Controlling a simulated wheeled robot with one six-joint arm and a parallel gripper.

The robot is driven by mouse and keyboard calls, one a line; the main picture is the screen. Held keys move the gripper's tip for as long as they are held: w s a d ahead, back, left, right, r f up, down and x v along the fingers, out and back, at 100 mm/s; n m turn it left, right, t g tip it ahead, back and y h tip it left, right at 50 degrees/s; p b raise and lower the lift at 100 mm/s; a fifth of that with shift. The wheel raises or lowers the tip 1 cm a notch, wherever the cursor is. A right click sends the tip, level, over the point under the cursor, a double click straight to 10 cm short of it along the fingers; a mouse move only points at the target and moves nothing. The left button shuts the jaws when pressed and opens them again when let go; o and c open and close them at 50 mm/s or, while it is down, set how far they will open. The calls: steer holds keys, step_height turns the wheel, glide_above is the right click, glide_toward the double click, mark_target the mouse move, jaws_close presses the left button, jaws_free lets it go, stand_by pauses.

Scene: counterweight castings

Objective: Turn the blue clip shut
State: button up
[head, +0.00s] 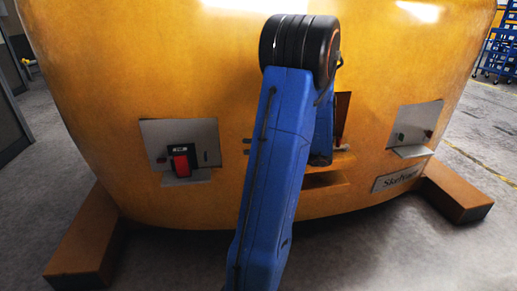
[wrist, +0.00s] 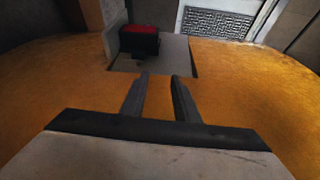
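I see no blue clip in either view; the large blue shape in the head view is my own arm, which hides part of the yellow casting (head: 95,60). My gripper (wrist: 159,75) shows in the wrist view with its two dark fingers apart and nothing between them. The fingers point toward a grey recessed plate (wrist: 178,55) that bears a black box with a red top (wrist: 139,39). In the head view my arm mostly hides the gripper; two small dark tips at the arm's left edge may be its fingers.
In the head view a red switch (head: 181,163) sits on a left grey plate (head: 205,140). A right plate (head: 420,117) carries small dark and red parts. A middle recess (head: 341,112) is partly behind my arm. Brown feet (head: 90,240) stick out below.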

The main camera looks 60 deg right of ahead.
steer(key=shift+v, duration=1.1)
steer(key=shift+d+f, duration=0.15)
